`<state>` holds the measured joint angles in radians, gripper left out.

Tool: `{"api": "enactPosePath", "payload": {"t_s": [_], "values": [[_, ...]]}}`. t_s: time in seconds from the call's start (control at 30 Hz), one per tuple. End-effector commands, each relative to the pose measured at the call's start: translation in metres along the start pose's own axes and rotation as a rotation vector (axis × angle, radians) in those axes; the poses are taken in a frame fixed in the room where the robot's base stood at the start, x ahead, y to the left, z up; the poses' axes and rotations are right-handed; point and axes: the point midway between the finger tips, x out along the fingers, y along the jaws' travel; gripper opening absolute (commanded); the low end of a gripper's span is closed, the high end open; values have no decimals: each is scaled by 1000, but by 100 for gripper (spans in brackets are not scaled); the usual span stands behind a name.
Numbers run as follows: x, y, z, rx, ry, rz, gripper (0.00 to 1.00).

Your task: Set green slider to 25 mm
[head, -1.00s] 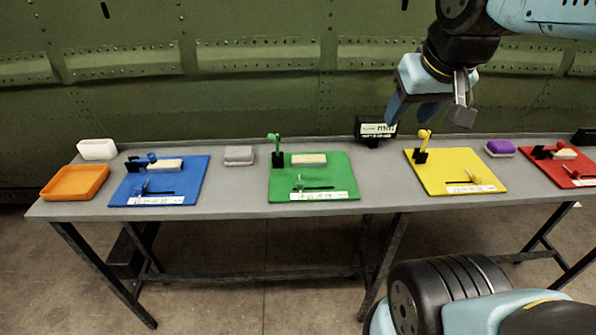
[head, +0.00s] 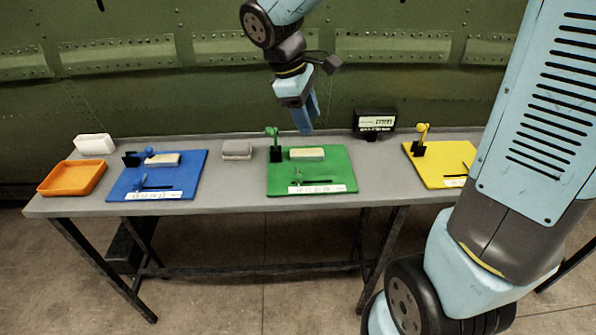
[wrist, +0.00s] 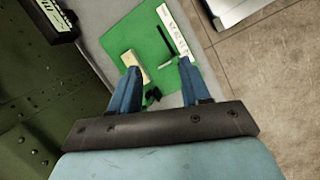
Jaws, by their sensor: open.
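The green board (head: 338,172) lies on the grey table. It carries a small green slider (head: 297,178) at the left end of a dark slot, with a white scale strip (head: 322,189) along the front edge. A beige block (head: 307,154) and an upright green lever (head: 273,139) sit at its back. In the wrist view the green board (wrist: 125,32) shows beyond the fingers, with the slot (wrist: 165,33) and scale strip (wrist: 175,30). My gripper (head: 306,128) hangs above and behind the board, fingers down, apart from it. In the wrist view my gripper (wrist: 157,75) is open and empty.
A blue board (head: 195,172) is to the left and a yellow board (head: 440,172) to the right. A grey block (head: 237,150), a black display box (head: 374,122), an orange tray (head: 72,180) and a white box (head: 95,144) also stand on the table. The green riveted wall is behind.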

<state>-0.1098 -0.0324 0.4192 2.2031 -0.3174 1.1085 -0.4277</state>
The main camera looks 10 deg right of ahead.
Motion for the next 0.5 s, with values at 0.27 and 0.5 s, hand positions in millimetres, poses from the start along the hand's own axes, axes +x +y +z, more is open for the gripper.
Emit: {"api": "enactPosePath", "payload": {"t_s": [0.27,0.5], "values": [[23,-11,-63,-301,-72,-36,47],[31,-18,-84,-409,-92,-48,47]]}}
